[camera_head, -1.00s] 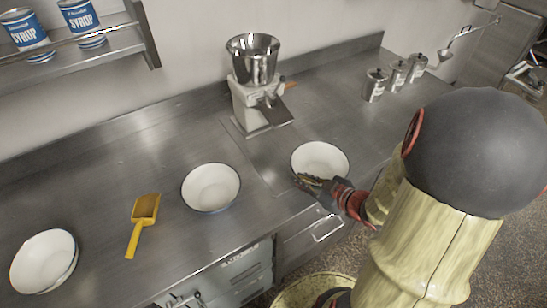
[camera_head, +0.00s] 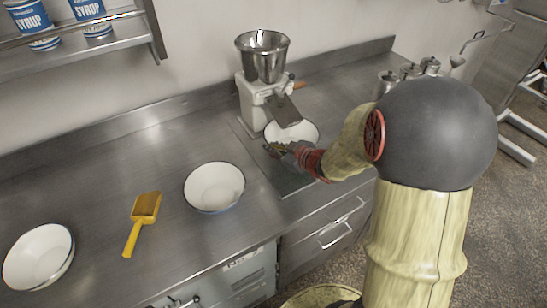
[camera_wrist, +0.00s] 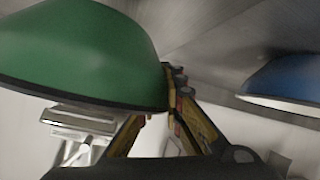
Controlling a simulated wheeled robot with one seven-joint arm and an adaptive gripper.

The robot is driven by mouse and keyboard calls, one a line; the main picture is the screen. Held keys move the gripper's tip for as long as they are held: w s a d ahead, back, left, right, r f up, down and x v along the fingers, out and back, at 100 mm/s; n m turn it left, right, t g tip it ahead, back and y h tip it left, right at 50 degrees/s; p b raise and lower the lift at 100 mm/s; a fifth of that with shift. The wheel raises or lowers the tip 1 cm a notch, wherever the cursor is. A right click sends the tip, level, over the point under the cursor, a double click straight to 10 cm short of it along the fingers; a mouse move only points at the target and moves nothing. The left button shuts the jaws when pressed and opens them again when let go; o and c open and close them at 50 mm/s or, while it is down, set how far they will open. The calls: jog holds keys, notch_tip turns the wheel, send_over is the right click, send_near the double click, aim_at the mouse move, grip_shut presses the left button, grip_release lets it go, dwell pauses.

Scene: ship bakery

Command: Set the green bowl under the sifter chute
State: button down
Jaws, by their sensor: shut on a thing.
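The green bowl shows its white inside in the head view (camera_head: 300,131) and its green outside with a dark rim in the wrist view (camera_wrist: 80,50). My gripper (camera_head: 275,148) is shut on the near-left part of its rim; the fingers also show in the wrist view (camera_wrist: 173,90). The sifter (camera_head: 255,98) has a steel hopper on top, and its sloping chute (camera_head: 286,110) reaches over the far part of the bowl. The chute hides some of the far rim. I cannot tell whether the bowl touches the counter.
A blue bowl (camera_head: 214,187) stands left of the gripper and also shows in the wrist view (camera_wrist: 290,78). A yellow scoop (camera_head: 142,215) and stacked white-lined bowls (camera_head: 38,257) lie further left on the counter (camera_head: 100,185). Metal canisters (camera_head: 388,82) stand at right, partly behind my arm.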

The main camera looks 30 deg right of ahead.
jog(key=shift+w+f+b, duration=0.1)
jog(key=shift+f+b, duration=1)
jog(key=shift+f, duration=0.65)
jog(key=shift+r, duration=0.1)
jog(key=c, duration=1.9)
grip_release()
